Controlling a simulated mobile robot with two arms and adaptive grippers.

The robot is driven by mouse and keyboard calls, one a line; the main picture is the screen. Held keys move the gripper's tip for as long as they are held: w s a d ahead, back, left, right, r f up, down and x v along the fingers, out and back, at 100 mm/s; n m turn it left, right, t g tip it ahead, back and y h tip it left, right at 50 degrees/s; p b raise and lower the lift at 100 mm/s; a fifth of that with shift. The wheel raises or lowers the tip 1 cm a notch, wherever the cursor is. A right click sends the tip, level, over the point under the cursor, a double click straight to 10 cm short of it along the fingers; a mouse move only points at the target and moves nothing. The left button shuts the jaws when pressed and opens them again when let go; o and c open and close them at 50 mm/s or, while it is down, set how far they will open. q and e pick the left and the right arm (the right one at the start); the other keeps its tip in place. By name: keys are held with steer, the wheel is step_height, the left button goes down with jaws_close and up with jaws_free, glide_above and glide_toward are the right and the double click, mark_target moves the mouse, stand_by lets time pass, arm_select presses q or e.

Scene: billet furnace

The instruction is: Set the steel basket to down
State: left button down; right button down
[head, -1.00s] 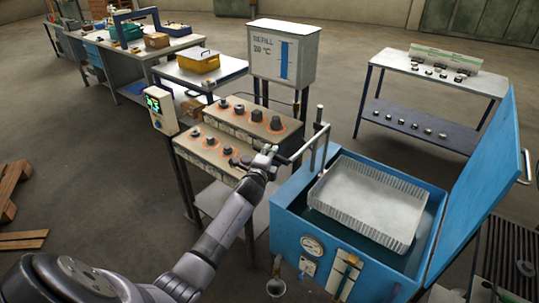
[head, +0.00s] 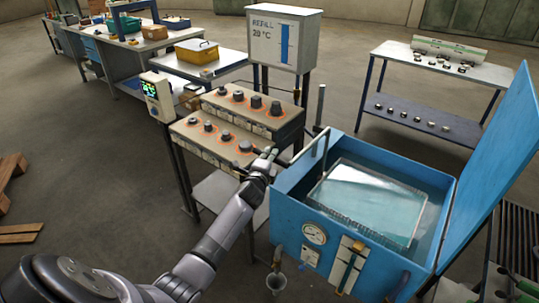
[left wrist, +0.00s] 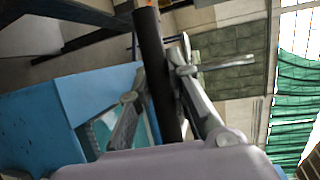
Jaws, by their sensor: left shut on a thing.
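The steel basket (head: 363,203) sits low in the blue tank (head: 300,200), with bluish water over its floor. Its top rim shows near the water surface. My left gripper (head: 267,157) is at the tank's left side, beside the burner bench. In the left wrist view, my left gripper (left wrist: 158,95) is shut on a black bar-shaped handle (left wrist: 150,45), with one finger on each side. In the head view the handle is mostly hidden at the fingers. A grey upright bracket (head: 318,148) stands at the tank's left rim. My right gripper is not in view.
The tank's blue lid (head: 490,165) stands open on the right. A bench with several dark pieces on glowing rings (head: 245,147) lies close left of my gripper. A refill box (head: 284,40) stands behind it. A shelf table (head: 440,65) is at back right.

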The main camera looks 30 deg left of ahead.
arm_select(q)
steer(key=f+b, duration=0.5)
steer(key=f, duration=0.2)
steer(key=f+b, duration=0.5)
steer(key=f, duration=0.2)
steer(key=shift+s+d+f, duration=0.1)
steer(key=shift+s+f, duration=0.1)
steer(key=shift+f, duration=0.05)
steer(key=c, duration=1.8)
jaws_free()
steer(key=o, duration=0.3)
steer(key=shift+w+r, duration=0.1)
steer(key=shift+r, duration=0.15)
